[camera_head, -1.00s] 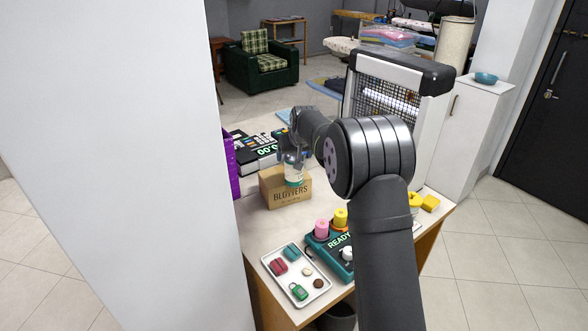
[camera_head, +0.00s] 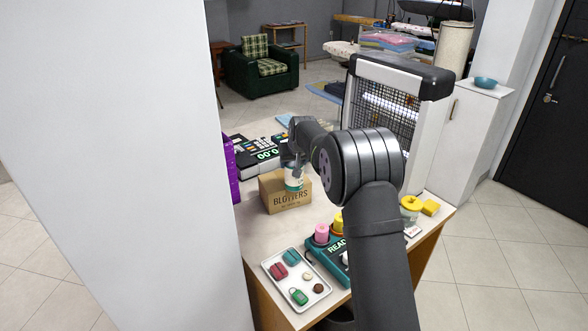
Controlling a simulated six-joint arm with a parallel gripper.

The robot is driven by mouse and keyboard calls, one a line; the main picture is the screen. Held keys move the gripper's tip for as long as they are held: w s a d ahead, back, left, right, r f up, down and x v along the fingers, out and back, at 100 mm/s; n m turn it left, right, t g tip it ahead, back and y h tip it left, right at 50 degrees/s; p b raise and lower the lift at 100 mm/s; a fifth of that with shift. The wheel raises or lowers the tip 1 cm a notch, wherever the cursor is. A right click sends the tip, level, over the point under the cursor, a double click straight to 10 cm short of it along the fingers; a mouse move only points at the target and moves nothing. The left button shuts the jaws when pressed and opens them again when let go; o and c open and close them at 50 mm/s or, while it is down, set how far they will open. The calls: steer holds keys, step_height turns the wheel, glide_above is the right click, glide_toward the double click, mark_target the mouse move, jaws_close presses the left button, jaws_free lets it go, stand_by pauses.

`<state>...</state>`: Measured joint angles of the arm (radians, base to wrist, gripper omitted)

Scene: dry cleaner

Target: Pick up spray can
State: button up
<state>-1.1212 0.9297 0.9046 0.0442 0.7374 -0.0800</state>
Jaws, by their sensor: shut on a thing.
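The spray can (camera_head: 294,183) is a small pale can with a teal band. It stands upright in or just above the front of a cardboard box marked BLOTTERS (camera_head: 287,203); I cannot tell whether it touches the box. My gripper (camera_head: 292,163) comes down over the can from above and is shut on its upper part. The gripper and wrist hide the can's top.
A black cash register (camera_head: 255,155) and a purple crate (camera_head: 231,168) stand left of the box. In front are a tray (camera_head: 325,291) of small items and a teal READY stand (camera_head: 331,262) with thread spools. A wire-mesh panel (camera_head: 398,108) rises behind my arm.

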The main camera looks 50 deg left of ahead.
steer(key=shift+r, duration=0.15)
step_height(320, 180, up, 4)
steer(key=shift+r, duration=0.15)
steer(key=w+d+r, duration=0.6)
steer(key=d, duration=0.3)
steer(key=s+a+f, duration=0.9)
steer(key=a+f, duration=0.1)
steer(key=a, duration=0.2)
steer(key=shift+f, duration=0.15)
